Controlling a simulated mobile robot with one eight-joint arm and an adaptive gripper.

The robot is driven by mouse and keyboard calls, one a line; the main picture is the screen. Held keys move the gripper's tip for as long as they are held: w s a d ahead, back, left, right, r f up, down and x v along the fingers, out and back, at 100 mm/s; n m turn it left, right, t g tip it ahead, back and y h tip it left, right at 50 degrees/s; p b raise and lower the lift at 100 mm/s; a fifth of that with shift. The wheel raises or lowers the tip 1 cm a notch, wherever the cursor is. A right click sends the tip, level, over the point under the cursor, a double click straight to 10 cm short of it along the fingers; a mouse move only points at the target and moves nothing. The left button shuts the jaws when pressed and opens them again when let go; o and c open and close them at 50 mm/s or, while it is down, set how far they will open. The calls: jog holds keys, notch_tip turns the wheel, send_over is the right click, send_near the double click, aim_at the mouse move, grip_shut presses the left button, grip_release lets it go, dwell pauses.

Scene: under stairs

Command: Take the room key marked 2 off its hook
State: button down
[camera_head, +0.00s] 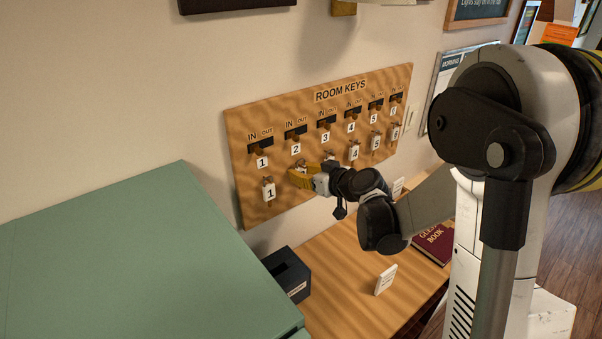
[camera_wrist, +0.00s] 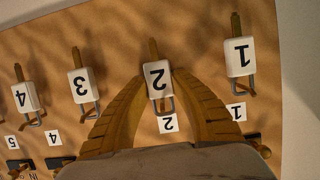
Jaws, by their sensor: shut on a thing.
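The room key marked 2 (camera_wrist: 157,79) has a white tag that shows upside down in the wrist view, with its metal loop by the hook. My gripper (camera_wrist: 159,84) is shut on this tag, one yellow finger on each side. In the head view my gripper (camera_head: 303,176) is at the wooden key board (camera_head: 243,196), below the label 2 (camera_head: 296,149). There the fingers hide most of the key. I cannot tell whether the loop still rests on the hook (camera_wrist: 153,48).
Key 1 (camera_wrist: 238,57) and key 3 (camera_wrist: 83,85) hang on either side of the held key. Below the board are a dark box (camera_head: 287,273), a small white card (camera_head: 386,279) and a red guest book (camera_head: 434,243) on the wooden counter. A green surface (camera_head: 130,260) fills the lower left.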

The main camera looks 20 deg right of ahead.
dwell(0.3)
jog(key=shift+s+d+b, duration=0.1)
jog(key=shift+s+d, duration=0.2)
jog(key=shift+s, duration=0.45)
jog(key=shift+s+d+b, duration=0.15)
jog(key=shift+s+d, duration=0.2)
jog(key=shift+s, duration=0.45)
jog(key=shift+s+d+b, duration=0.1)
jog(key=shift+s+d, duration=0.2)
jog(key=shift+s, duration=0.45)
jog(key=s, duration=0.1)
jog(key=s+d, duration=0.1)
jog(key=s, duration=0.1)
jog(key=s+d, duration=0.1)
jog(key=s, duration=0.1)
jog(key=shift+s+d+b, duration=0.15)
jog(key=shift+s+b, duration=0.1)
jog(key=shift+b, duration=0.1)
